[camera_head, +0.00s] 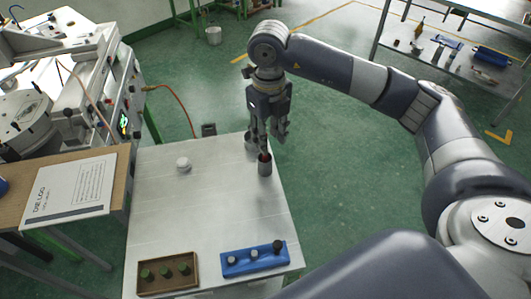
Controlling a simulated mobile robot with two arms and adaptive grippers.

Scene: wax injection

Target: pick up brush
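My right gripper (270,142) points down over the far right edge of the white table (200,215). Its fingers look apart. Just below it a dark metal cup (264,168) stands on the table, with something dark and reddish at its mouth. That may be the brush, but it is too small and too covered by the fingers to be sure. Another grey cup (249,144) stands just behind, partly hidden by the gripper. I cannot tell whether a finger touches either cup. My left gripper is not in view.
A small white round item (183,164) sits on the table. A brown tray (168,287) with green pieces and a blue holder (254,261) lie at the near edge. A machine stands left, with a paper (70,190) on a wooden ledge. A shelf (455,62) is far right.

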